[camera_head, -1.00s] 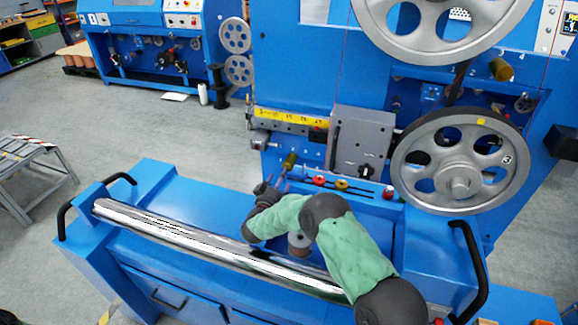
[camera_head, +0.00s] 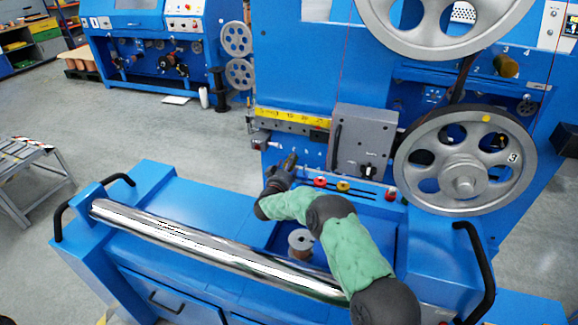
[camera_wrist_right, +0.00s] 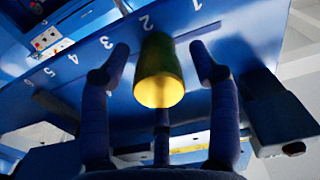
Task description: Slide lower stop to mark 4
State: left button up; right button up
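The lower stop, a yellow-brass knob (camera_head: 291,160), sits on the slot of the blue machine front, below the yellow scale. In the right wrist view the knob (camera_wrist_right: 160,72) is large and close to the number 2; marks 3, 4 and 5 run off to the left. My right gripper (camera_head: 284,172) is at the knob in the head view. In the wrist view its dark fingers (camera_wrist_right: 162,62) stand apart on either side of the knob, with visible gaps to it, and a third finger is below. My left gripper is not in view.
A grey box (camera_head: 362,140) and red and yellow knobs (camera_head: 342,186) are right of the stop. A chrome roller (camera_head: 200,243) crosses the front, with a small spool (camera_head: 301,242) behind it. A spoked wheel (camera_head: 465,160) stands at the right. Another gold knob (camera_head: 506,66) is higher up.

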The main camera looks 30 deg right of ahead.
grip_shut()
jog(key=s+d+p, duration=0.1)
jog(key=s+d, duration=0.2)
jog(key=s+d+p, duration=0.1)
jog(key=s+d, duration=0.2)
jog(key=s, duration=0.1)
jog(key=shift+s+d+r, duration=0.15)
jog(key=shift+s+d, duration=0.15)
jog(key=shift+d, duration=0.05)
jog(key=shift+o, duration=1.4)
grip_release()
jog(key=shift+a, duration=0.1)
